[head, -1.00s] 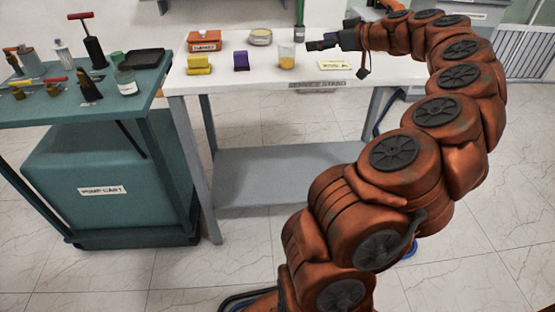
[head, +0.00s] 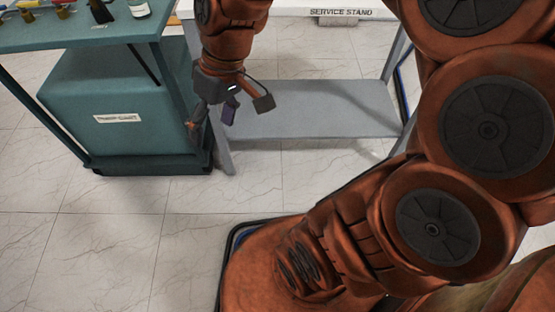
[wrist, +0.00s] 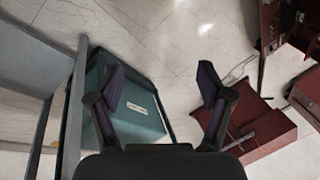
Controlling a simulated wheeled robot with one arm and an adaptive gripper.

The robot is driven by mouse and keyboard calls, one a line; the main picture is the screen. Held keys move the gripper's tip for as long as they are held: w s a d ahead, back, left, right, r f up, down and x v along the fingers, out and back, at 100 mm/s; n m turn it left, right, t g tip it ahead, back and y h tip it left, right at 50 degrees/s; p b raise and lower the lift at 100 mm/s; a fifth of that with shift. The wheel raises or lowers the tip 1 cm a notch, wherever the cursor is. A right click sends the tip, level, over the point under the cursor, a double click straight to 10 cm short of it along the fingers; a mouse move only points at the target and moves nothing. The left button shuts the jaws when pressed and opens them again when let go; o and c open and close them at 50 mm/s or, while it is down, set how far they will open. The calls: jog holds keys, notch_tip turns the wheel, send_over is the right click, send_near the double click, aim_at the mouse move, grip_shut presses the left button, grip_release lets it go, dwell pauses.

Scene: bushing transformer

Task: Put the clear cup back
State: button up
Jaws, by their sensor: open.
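The clear cup is not in view in either current frame. My gripper (head: 212,120) hangs pointing down in front of the service stand, beside the teal cart, in the head view. It also shows in the wrist view (wrist: 162,78), where its two dark fingers are spread wide with nothing between them. The service stand's front edge, with its label (head: 341,13), shows at the top of the head view; its tabletop is almost wholly out of frame.
The stand's grey lower shelf (head: 310,108) is bare. Dark red cabinets (wrist: 265,135) show at right in the wrist view. The tiled floor in front is open.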

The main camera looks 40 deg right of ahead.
jog(key=s+d+f+m+g+h, duration=0.1)
jog(key=s+f+h, duration=0.1)
jog(key=s, duration=0.5)
jog(key=s+d+f+m+g+h, duration=0.1)
jog(key=s+d+f+m+g, duration=0.1)
jog(key=s+f, duration=0.3)
jog(key=s, duration=0.3)
jog(key=shift+h, duration=0.4)
jog(key=shift+s+d, duration=0.1)
jog(key=s+p+v, duration=0.2)
jog(key=p+v, duration=1.3)
jog(key=v, duration=0.1)
jog(key=shift+s+r+t, duration=0.2)
jog(key=shift+r+t, duration=0.2)
jog(key=shift+c, duration=0.3)
